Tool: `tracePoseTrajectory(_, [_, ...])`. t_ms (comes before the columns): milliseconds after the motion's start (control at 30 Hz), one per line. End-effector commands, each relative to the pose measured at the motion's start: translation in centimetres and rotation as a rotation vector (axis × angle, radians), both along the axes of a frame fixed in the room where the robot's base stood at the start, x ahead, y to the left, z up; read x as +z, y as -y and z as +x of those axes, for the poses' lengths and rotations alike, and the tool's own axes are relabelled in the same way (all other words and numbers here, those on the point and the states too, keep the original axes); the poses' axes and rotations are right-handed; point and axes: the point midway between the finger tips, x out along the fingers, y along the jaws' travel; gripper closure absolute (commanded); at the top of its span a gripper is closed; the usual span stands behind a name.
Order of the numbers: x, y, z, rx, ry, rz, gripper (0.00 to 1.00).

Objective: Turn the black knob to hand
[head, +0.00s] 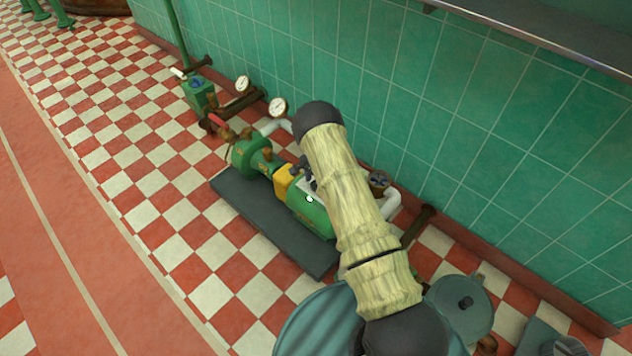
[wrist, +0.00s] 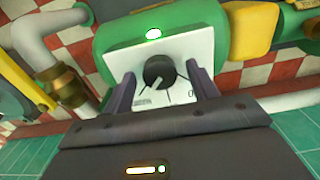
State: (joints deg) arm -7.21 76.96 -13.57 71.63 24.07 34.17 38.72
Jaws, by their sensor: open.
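The black knob (wrist: 160,71) sits on a white panel (wrist: 186,50) on the green pump unit (wrist: 200,30) in the wrist view. A pale pointer mark on the knob points down and left in that picture. Small tick lines and lettering surround it, too small to read surely apart from a "0" at the right. My gripper (wrist: 161,74) is open, with one purple finger on each side of the knob; I cannot tell whether they touch it. In the head view my arm hides the knob, and the green pump unit (head: 311,212) shows beside it.
A lit white lamp (wrist: 153,34) sits just above the panel. A brass fitting on a pipe (wrist: 62,85) is to the left. In the head view, gauges (head: 278,107) and pipes stand along the green tiled wall (head: 400,70). Checkered floor (head: 170,190) is free at the left.

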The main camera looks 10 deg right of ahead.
Motion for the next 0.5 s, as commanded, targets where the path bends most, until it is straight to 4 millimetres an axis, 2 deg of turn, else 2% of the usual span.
tracePoseTrajectory(167, [2.1,0.0,0.1,0.001,0.001,0.000,0.41])
tracePoseTrajectory(500, [8.8,0.0,0.1,0.000,0.002,0.000,0.41])
